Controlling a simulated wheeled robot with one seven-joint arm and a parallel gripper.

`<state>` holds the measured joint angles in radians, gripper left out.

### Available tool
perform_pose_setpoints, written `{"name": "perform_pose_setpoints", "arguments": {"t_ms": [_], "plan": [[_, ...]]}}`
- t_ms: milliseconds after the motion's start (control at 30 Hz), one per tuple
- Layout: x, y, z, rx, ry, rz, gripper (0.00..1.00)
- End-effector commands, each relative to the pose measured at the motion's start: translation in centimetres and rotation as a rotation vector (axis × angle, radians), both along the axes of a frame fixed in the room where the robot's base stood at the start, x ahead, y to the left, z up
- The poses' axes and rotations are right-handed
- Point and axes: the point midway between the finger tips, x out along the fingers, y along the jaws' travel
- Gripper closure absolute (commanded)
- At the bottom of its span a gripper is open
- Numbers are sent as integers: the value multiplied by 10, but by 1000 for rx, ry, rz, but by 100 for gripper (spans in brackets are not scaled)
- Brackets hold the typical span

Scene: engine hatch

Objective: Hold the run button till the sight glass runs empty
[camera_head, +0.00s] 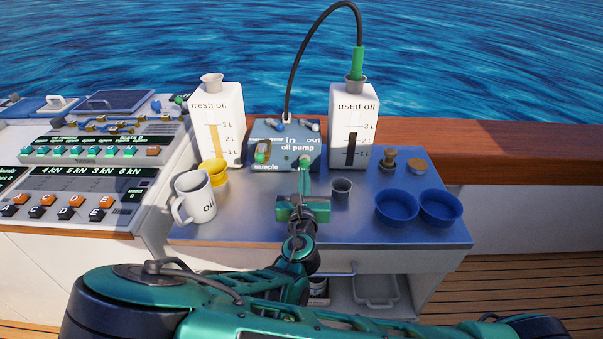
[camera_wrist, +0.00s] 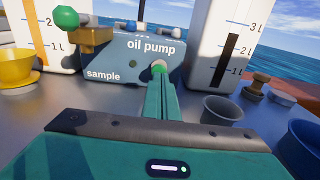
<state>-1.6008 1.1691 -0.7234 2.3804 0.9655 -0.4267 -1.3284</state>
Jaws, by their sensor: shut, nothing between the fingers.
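The grey-blue oil pump (camera_head: 286,160) stands at the back of the bench, marked "oil pump" and "sample"; it also shows in the wrist view (camera_wrist: 125,68). My gripper (camera_head: 305,163) is shut and empty, its fingertips (camera_wrist: 160,72) at the pump's front, over a small pale round part that I take for the run button. The tips hide most of it; I cannot tell whether it is pressed. A lever with a green knob (camera_wrist: 66,17) sits on the pump's left. I cannot make out a separate sight glass. The used oil bottle (camera_head: 361,115) shows a dark level between 2 and 3 l.
The fresh oil bottle (camera_head: 206,155) shows an amber level near 3 l. A black hose (camera_head: 298,60) arches from the pump to the used oil bottle. A mug (camera_head: 194,199), a yellow cup (camera_head: 214,173), a grey cup (camera_head: 341,188) and blue bowls (camera_head: 397,209) stand around my gripper.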

Motion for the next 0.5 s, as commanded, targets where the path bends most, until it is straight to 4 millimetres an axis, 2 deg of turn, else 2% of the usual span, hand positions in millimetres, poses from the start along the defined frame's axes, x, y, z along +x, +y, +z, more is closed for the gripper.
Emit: {"name": "perform_pose_setpoints", "arguments": {"t_ms": [100, 300, 500], "plan": [[-29, 6, 1, -3, 1, 8, 100], [-71, 10, 6, -2, -4, 12, 100], [-93, 11, 8, -1, -5, 11, 100]]}}
